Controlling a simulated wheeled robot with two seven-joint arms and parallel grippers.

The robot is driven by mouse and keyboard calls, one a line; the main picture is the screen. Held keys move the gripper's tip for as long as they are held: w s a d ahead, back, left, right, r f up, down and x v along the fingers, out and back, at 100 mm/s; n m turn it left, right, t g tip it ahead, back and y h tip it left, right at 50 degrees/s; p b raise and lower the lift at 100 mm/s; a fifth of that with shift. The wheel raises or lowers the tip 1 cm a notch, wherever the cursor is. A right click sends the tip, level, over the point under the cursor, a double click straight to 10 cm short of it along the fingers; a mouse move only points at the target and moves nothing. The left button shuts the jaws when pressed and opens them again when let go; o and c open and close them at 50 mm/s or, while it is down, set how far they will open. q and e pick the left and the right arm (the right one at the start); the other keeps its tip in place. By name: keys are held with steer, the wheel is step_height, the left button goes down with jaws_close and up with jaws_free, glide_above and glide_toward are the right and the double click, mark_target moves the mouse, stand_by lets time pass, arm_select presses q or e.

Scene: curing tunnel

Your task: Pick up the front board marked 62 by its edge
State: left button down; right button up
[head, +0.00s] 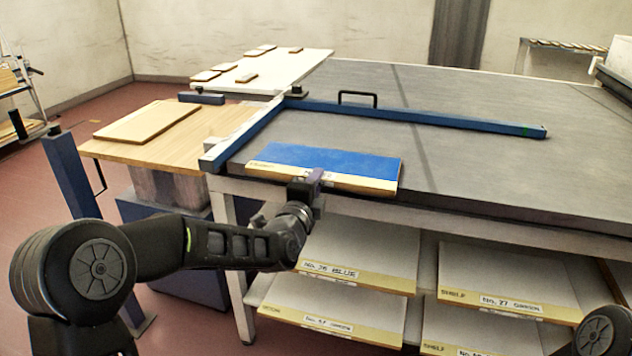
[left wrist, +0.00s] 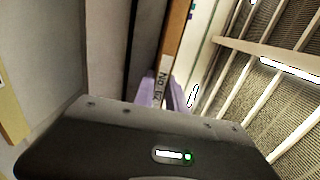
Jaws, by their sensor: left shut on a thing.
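The front board (head: 330,158) has a blue top and a pale wooden front edge. It sits level at the front edge of the grey table, near its left corner; I cannot tell whether it is lifted off the surface. My left gripper (head: 308,186) is shut on the middle of its front edge from the front. The fingers hide part of the edge. My right gripper is out of view; only part of that arm shows at lower right.
A blue bar (head: 430,117) with a black handle lies across the grey table (head: 520,175) behind the board. Shelves with labelled boards (head: 355,270) are below. A wooden side table (head: 150,150) stands at left, a white table (head: 300,65) with small pieces behind.

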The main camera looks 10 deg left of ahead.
arm_select(q)
steer(key=shift+r+p, duration=0.9)
steer(key=shift+r, duration=0.8)
steer(key=shift+f, duration=0.1)
